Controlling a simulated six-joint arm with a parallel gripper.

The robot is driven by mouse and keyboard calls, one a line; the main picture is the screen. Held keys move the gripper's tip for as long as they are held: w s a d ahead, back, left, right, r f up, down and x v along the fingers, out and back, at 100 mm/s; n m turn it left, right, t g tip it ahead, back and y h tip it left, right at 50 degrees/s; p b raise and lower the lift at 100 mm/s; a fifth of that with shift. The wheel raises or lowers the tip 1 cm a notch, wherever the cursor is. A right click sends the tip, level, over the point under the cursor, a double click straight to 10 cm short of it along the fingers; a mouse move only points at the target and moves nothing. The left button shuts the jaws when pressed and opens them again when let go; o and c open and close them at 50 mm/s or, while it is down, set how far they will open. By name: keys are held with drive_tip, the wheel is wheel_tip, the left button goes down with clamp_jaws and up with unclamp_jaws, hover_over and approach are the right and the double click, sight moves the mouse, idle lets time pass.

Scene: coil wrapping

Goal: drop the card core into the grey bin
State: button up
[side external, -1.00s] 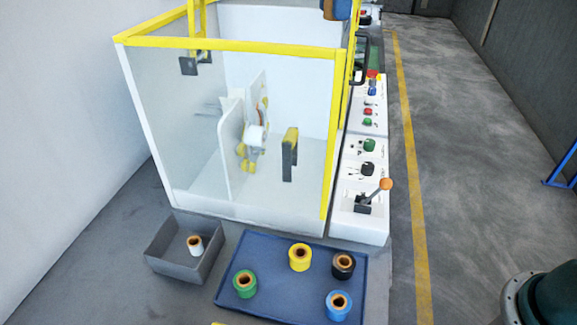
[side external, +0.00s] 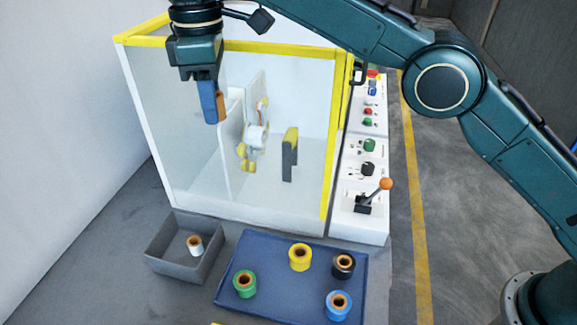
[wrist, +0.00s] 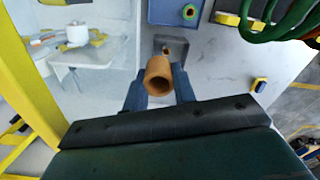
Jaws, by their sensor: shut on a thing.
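The card core (wrist: 159,76) is a hollow brown tube. My gripper (wrist: 160,88) is shut on it, with one dark finger on each side. In the side view, the core (side external: 222,106) shows partly behind a blue finger of my gripper (side external: 215,108), which points down. It is held high, in front of the machine's left part as pictured. The grey bin (side external: 172,269) stands on the floor well below, at lower left, with a small white roll on a brown core (side external: 195,244) inside. In the wrist view, the bin (wrist: 181,43) lies just beyond the held core.
A blue tray (side external: 270,260) right of the bin holds green, yellow, black and blue rolls. The yellow-framed machine enclosure (side external: 270,150) stands behind the bin. A control panel with an orange-knobbed lever (side external: 386,184) is at its right. The space above the bin is clear.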

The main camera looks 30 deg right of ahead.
drive_tip(key=shift+w+a+f+m, duration=0.4)
drive_tip(key=shift+a+f, duration=1.05)
drive_tip(key=shift+f, duration=3.65)
drive_tip(key=shift+w+a+f+m, duration=0.4)
drive_tip(key=shift+a+f, duration=1.1)
drive_tip(key=shift+f, duration=3.55)
drive_tip(key=shift+w+a+f+m, duration=0.2)
drive_tip(key=shift+a+f+m, duration=0.85)
drive_tip(key=shift+f, duration=4.05)
drive_tip(key=shift+a+f+n, duration=0.3)
drive_tip(key=shift+a+n, duration=0.1)
drive_tip(key=shift+n, duration=0.05)
drive_tip(key=o, duration=0.9)
drive_tip(key=shift+r, duration=0.15)
drive_tip(key=shift+r, duration=3.9)
